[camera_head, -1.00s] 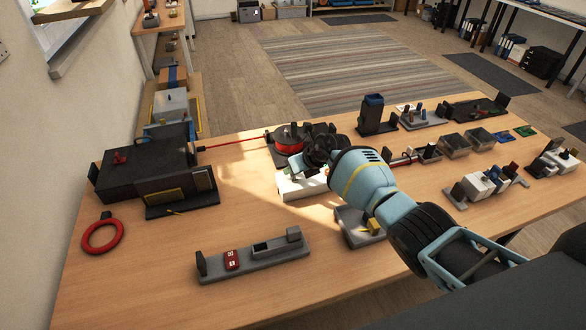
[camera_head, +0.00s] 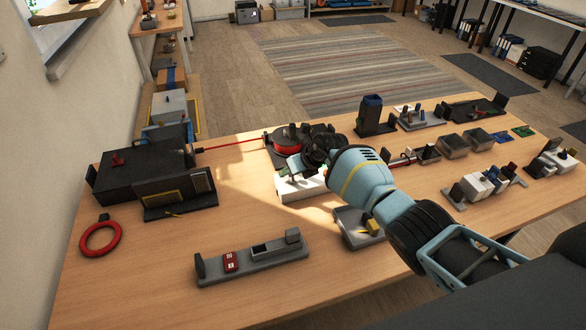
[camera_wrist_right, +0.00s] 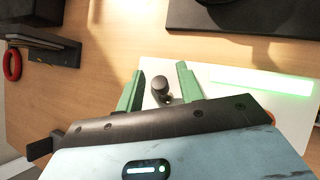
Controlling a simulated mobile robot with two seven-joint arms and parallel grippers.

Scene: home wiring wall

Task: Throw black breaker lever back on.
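In the right wrist view, a black lever with a round knob (camera_wrist_right: 161,88) stands on a white panel (camera_wrist_right: 222,108). A lit green strip (camera_wrist_right: 262,84) lies on the panel to the right of the lever. My right gripper (camera_wrist_right: 160,68) has its two green fingers apart, one on each side of the lever, with a visible gap on both sides. In the head view, my right gripper (camera_head: 297,165) is over the white box (camera_head: 303,188), and its hand hides the lever there. My left gripper is not in view.
A black device with a red reel (camera_head: 288,141) stands just behind the white box. A grey tray with a yellow part (camera_head: 352,236) lies in front. A grey rail with a red block (camera_head: 231,260) lies front left.

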